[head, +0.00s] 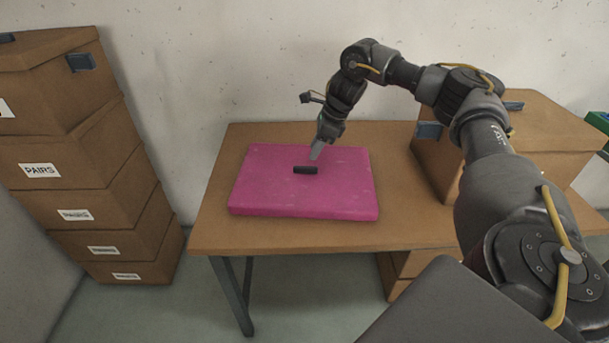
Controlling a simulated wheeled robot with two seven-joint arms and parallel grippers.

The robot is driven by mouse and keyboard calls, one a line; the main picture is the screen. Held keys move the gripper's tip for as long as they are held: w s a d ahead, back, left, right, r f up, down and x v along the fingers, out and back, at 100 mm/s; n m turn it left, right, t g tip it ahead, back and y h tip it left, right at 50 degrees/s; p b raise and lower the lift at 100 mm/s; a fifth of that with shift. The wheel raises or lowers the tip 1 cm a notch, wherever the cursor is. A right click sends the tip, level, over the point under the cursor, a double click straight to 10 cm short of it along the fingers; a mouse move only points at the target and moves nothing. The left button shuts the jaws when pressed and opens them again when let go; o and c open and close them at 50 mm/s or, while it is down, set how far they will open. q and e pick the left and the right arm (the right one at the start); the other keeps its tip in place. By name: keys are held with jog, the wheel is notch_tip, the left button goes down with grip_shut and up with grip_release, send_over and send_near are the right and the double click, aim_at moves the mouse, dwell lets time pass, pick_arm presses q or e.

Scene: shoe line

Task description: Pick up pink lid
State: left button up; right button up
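The pink lid (270,192) lies flat on the brown table (215,235), with a short black handle (305,170) at its middle. My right gripper (315,155) is just above the lid, pointing down beside the right end of the handle. Its fingers overlap in this view, so I cannot tell whether they are open or shut, or whether they touch the handle. My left gripper is not in view.
A stack of brown boxes (75,150) marked "PAIRS" stands on the floor at the left. A brown box (545,135) with dark clips sits on the table's right side, partly behind my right arm. Another box (410,265) shows below the table. The table's left front edge is clear.

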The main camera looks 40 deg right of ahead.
aim_at(306, 166)
jog(key=shift+x, duration=1.05)
jog(key=x, duration=0.5)
jog(key=shift+d+f, duration=0.15)
jog(key=shift+d, duration=0.05)
grip_shut()
